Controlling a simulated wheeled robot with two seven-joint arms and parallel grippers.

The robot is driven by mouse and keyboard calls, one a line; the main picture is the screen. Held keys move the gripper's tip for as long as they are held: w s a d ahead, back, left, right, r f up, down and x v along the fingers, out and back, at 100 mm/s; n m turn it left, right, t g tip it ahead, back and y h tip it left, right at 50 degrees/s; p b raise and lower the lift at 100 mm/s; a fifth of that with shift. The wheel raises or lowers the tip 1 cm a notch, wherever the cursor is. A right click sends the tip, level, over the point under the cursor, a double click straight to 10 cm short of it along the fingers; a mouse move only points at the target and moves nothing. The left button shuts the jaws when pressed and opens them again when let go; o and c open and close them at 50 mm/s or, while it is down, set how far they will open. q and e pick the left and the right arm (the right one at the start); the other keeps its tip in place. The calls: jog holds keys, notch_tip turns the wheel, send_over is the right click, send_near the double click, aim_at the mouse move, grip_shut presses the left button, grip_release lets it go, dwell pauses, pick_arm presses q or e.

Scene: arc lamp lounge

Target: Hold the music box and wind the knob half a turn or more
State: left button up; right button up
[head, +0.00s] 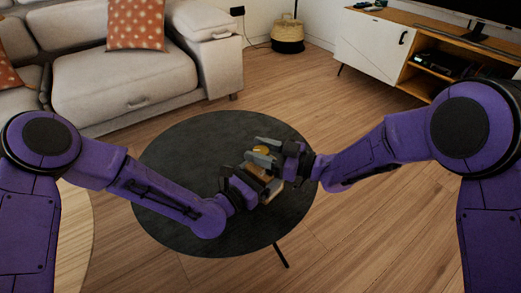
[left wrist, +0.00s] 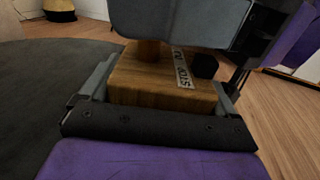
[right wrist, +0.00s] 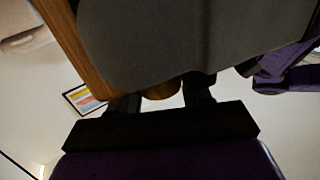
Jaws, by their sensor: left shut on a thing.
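The music box (left wrist: 160,82) is a wooden block with a STOP label (left wrist: 183,70) and a small black switch (left wrist: 204,66) on its face. My left gripper (head: 258,185) is shut on the box, one finger on each side of it, over the table. Contact between these fingers and the knob is unclear.
The dark round table (head: 190,150) is otherwise bare. A beige sofa (head: 130,75) stands behind it at left, and a white and wood TV cabinet (head: 375,45) at the back right. A basket (head: 287,35) stands by the wall. Wooden floor is open between them.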

jog(key=c, duration=0.3)
jog(key=shift+m+t+h, duration=1)
jog(key=shift+m+t, duration=0.4)
jog(key=shift+t, duration=0.5)
jog(key=shift+c, duration=0.2)
jog(key=o, duration=1)
jog(key=shift+c, duration=0.2)
jog(key=shift+d, duration=0.1)
jog(key=v, duration=1.2)
